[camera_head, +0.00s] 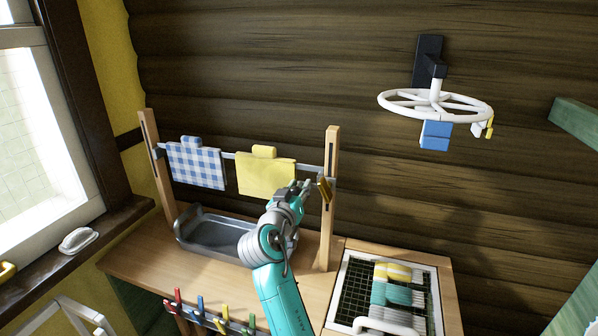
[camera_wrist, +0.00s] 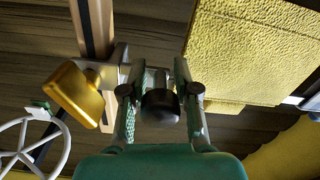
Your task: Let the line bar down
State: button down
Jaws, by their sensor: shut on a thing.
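The line bar (camera_head: 230,156) is a thin pale bar between two upright wooden posts with dark slots, the left post (camera_head: 158,172) and the right post (camera_head: 331,158). It is high on both posts. A blue checked cloth (camera_head: 196,166) and a yellow cloth (camera_head: 264,176) hang over it. My gripper (camera_head: 303,187) is at the bar's right end by the right post. In the wrist view its fingers (camera_wrist: 160,85) are shut around a grey, black-ended handle (camera_wrist: 160,107). A gold knob (camera_head: 325,188) sits beside it on the post, apart from my fingers in the wrist view (camera_wrist: 75,93).
A grey metal tray (camera_head: 184,240) stands on the wooden bench (camera_head: 135,262) below the bar. A black-mesh rack (camera_head: 350,295) with folded cloths is at the right. A white wheel hanger (camera_head: 400,104) hangs on the wall. Pegs line the bench front.

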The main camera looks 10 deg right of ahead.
notch_tip(320, 180, down, 8)
jog(key=shift+r, duration=0.15)
jog(key=c, duration=1.1)
grip_release()
jog(key=shift+c, duration=0.2)
jog(key=shift+a, duration=0.1)
jog(key=v, duration=1.2)
